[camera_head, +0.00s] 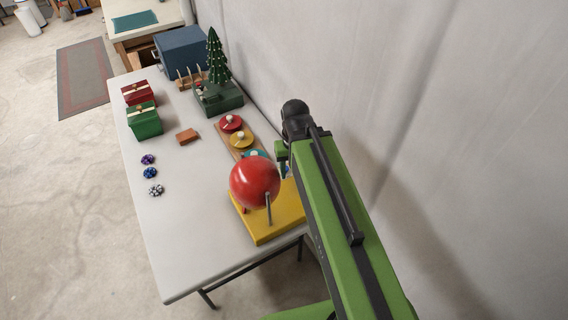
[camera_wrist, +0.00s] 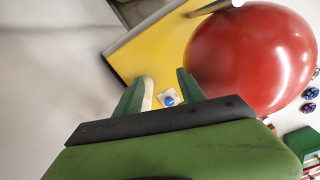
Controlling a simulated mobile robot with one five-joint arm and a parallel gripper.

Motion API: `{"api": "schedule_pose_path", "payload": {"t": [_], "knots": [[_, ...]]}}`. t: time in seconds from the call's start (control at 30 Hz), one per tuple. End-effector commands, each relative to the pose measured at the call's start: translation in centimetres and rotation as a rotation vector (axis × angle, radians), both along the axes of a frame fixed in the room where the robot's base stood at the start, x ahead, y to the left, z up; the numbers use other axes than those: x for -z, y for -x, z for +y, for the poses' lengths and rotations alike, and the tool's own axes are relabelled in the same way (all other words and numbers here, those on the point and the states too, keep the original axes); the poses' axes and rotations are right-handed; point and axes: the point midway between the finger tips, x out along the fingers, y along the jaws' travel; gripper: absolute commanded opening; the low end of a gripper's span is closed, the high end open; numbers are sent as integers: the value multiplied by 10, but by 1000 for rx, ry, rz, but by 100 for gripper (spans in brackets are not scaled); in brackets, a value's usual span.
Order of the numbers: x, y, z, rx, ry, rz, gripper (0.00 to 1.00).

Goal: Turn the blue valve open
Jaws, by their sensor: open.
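The blue valve (camera_wrist: 169,100) shows in the wrist view as a small blue round part on a pale mount, on the yellow base (camera_wrist: 150,50). A large red ball (camera_wrist: 250,55) stands beside it on the same base. My gripper (camera_wrist: 163,82) is open, with its two green fingers apart and the valve in view between them. I cannot tell whether the fingers touch it. In the head view, the red ball (camera_head: 254,183) and yellow base (camera_head: 265,228) are at the near end of the table, and my arm mostly hides the valve.
The grey table (camera_head: 190,240) stands along a pale wall. A board with round coloured knobs (camera_head: 235,130) lies behind the ball. A green tree (camera_head: 217,60), a blue box (camera_head: 182,48), a red box (camera_head: 138,92), a green box (camera_head: 144,122) and small patterned pieces (camera_head: 150,172) are farther off.

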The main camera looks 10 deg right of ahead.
Motion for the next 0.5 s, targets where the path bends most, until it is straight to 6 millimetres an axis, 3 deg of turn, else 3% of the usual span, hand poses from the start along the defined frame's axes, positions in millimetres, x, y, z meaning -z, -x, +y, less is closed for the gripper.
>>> {"api": "schedule_pose_path", "payload": {"t": [0.3, 0.5], "knots": [[-15, -95, -5, 700, 0, 0, 50], [-27, -143, -7, 939, 0, -6, 50]]}}
